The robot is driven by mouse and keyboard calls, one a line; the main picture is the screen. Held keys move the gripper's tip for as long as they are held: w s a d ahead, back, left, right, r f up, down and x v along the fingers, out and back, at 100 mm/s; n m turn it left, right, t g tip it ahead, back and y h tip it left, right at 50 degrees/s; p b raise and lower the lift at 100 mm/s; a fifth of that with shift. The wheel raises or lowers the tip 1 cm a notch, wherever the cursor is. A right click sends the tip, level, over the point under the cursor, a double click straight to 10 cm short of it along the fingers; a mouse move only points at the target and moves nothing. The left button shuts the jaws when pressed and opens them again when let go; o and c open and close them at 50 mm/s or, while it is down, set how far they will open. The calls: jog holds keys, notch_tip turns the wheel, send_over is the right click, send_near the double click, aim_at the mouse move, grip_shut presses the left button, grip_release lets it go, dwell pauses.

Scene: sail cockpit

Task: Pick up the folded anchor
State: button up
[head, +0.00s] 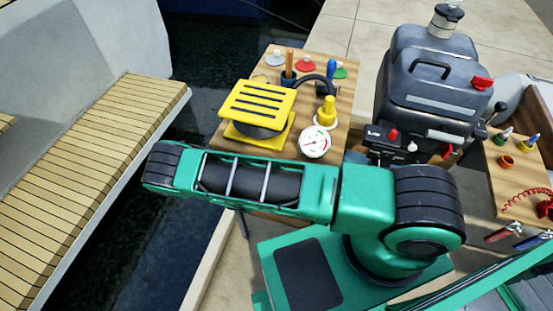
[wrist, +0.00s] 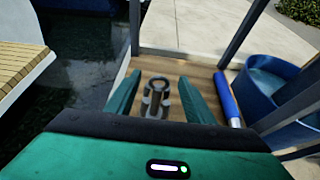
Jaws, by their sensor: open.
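In the wrist view, a grey metal piece with a dark ring at its top, which looks like the folded anchor (wrist: 155,98), sits on a wooden shelf. My gripper (wrist: 159,84) is open, with one green finger on each side of the anchor in the picture. The fingers appear apart from it, but I cannot tell how far above or short of it they are. My palm hides what lies nearest the camera. In the head view I see neither the anchor nor my gripper; only my green arm shows there.
A blue cylinder with a silver end (wrist: 228,98) lies right of the fingers, with a blue tub (wrist: 272,80) beyond. Grey posts (wrist: 135,25) frame the shelf. In the head view, a wooden table (head: 345,98) holds a yellow press-like device (head: 258,103) and a gauge (head: 314,142); a grey outboard motor (head: 435,85) stands right.

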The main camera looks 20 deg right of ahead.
jog(key=shift+w+f, duration=0.1)
jog(key=shift+w, duration=0.05)
jog(key=shift+c, duration=0.2)
grip_shut()
jog(key=shift+d, duration=0.1)
dwell(1.1)
